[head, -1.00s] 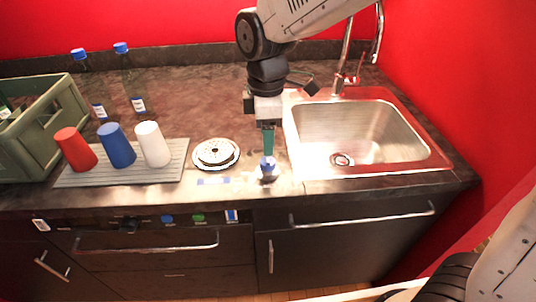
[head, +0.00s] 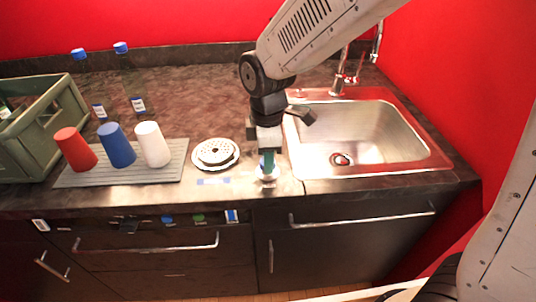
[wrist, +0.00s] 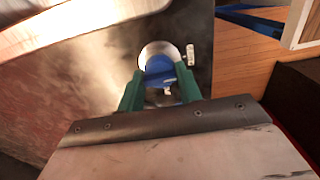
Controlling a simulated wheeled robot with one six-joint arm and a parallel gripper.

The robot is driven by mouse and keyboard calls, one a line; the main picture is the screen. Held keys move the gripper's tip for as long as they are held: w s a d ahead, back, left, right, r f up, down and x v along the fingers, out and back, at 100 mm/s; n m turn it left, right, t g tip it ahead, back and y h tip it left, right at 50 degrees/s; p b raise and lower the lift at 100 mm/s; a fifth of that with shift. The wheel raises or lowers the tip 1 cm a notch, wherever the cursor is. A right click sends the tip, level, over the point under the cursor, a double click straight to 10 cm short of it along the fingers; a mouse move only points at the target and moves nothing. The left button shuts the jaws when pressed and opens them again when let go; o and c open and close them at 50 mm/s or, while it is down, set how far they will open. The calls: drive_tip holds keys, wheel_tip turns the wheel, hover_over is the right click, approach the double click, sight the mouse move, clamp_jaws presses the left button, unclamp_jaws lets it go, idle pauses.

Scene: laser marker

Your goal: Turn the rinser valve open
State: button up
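The rinser valve has a blue knob (wrist: 160,68) on a round shiny metal base (head: 266,179) near the counter's front edge. My gripper (head: 267,168) points down over the valve and hides most of the knob in the head view. In the wrist view its green fingers (wrist: 160,80) stand apart, one on each side of the blue knob. I cannot tell whether they touch it. The rinser (head: 216,154), a round metal plate with holes, lies on the counter just left of the valve.
A steel sink (head: 360,135) with a tap is to the right. Red, blue and white cups (head: 153,145) stand on a grey ribbed mat (head: 90,180) at the left, beside a green crate (head: 45,140). Two bottles stand behind. The counter behind the rinser is clear.

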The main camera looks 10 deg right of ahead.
drive_tip(key=shift+m, duration=0.3)
drive_tip(key=m, duration=0.3)
drive_tip(key=shift+m, duration=0.3)
drive_tip(key=m, duration=0.4)
drive_tip(key=shift+m, duration=0.3)
drive_tip(key=m, duration=0.4)
drive_tip(key=shift+m, duration=2.5)
drive_tip(key=o, duration=1)
